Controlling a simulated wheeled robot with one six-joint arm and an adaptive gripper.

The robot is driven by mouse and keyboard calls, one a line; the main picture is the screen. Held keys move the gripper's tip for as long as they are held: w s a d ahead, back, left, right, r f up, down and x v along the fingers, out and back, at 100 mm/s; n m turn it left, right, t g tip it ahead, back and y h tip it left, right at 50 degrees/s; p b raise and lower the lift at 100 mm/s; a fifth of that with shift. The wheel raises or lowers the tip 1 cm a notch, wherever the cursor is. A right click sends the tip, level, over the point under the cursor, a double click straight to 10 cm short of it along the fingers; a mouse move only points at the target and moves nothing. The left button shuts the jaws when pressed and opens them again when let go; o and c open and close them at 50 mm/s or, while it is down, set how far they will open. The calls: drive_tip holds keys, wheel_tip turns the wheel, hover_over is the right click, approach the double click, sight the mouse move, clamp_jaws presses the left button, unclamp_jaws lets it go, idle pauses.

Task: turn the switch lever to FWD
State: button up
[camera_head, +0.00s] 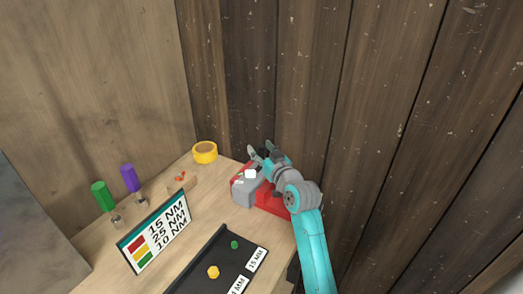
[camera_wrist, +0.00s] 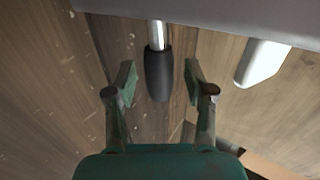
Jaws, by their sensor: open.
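The switch box (camera_head: 246,193), grey with red parts, stands at the table's far right corner by the plank wall. In the wrist view, the grey housing (camera_wrist: 220,14) fills the top edge. The switch lever (camera_wrist: 158,75), a metal rod with a black grip, points down from it. My gripper (camera_wrist: 160,86) is open, with one finger on each side of the black grip and a gap on both sides. In the head view, my gripper (camera_head: 261,151) is above the box, and the lever cannot be made out. No FWD marking is readable.
A white part (camera_wrist: 262,63) juts from the housing right of the lever. A yellow tape roll (camera_head: 205,152), green (camera_head: 103,196) and purple (camera_head: 130,178) screwdrivers, a torque sign (camera_head: 155,235) and a black tray (camera_head: 210,262) are on the table. The plank wall (camera_head: 385,110) is close behind my gripper.

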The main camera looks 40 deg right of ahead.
clamp_jaws()
drive_tip(key=shift+w+d+f+m+g+y, duration=0.15)
drive_tip(key=shift+w+d+m+g, duration=0.1)
drive_tip(key=shift+d+m, duration=0.25)
drive_tip(key=shift+w+d+r+m+g+y, duration=0.1)
drive_tip(key=shift+d+m+g, duration=0.25)
drive_tip(key=shift+d, duration=0.1)
drive_tip(key=shift+w+d+f+m+g+y, duration=0.1)
drive_tip(key=shift+w+d+m+g+y, duration=0.1)
drive_tip(key=shift+d+m, duration=0.3)
drive_tip(key=shift+w+d+f+m+g+y, duration=0.25)
drive_tip(key=shift+d+f+m+g, duration=0.1)
drive_tip(key=shift+d+m, duration=0.2)
drive_tip(key=shift+w+d+f+m+g+y, duration=0.1)
drive_tip(key=shift+d+f+m+g+y, duration=0.15)
drive_tip(key=shift+d+m+g, duration=0.2)
unclamp_jaws()
